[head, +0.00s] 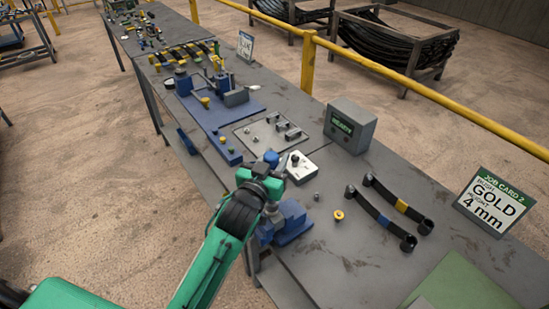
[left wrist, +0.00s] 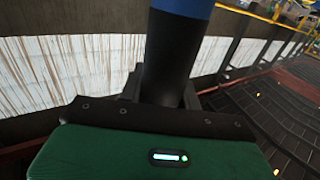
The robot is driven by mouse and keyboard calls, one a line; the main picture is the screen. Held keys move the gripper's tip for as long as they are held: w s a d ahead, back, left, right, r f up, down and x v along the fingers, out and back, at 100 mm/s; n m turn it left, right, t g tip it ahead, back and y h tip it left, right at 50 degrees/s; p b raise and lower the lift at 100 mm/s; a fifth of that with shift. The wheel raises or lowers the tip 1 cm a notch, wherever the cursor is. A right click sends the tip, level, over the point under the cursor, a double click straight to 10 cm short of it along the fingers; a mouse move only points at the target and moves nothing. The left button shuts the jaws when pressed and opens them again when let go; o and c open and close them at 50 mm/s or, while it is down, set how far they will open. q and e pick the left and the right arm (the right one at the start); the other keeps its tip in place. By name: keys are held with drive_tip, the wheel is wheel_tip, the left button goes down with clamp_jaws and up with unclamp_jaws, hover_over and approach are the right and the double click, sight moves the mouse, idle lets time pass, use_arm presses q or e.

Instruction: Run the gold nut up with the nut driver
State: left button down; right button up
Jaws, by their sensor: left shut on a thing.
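My left gripper (head: 264,182) is over the near left edge of the grey bench, above a blue fixture (head: 292,222). It is shut on the nut driver, whose blue top (head: 271,158) stands up above the jaws. In the left wrist view the driver (left wrist: 172,55) is a dark upright cylinder with a blue band. A small gold piece (head: 338,215), which may be the gold nut, lies on the bench right of the fixture. My right gripper is not in view.
A white box with a dial (head: 300,168) stands just beyond the gripper. Two dark bars with blue and yellow bands (head: 401,206) lie to the right. A grey display box (head: 350,126) and a job card reading GOLD 4 mm (head: 495,202) stand along the far edge.

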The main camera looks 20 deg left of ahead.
use_arm(q)
drive_tip(key=shift+f+b, duration=0.3)
drive_tip(key=shift+f, duration=0.3)
idle(0.7)
drive_tip(key=shift+s+f, duration=0.1)
drive_tip(key=shift+f, duration=0.25)
idle(1.1)
wheel_tip(320, 180, up, 7)
drive_tip(key=p, duration=0.6)
drive_tip(key=shift+r+p, duration=0.15)
drive_tip(key=shift+p, duration=0.15)
idle(1.2)
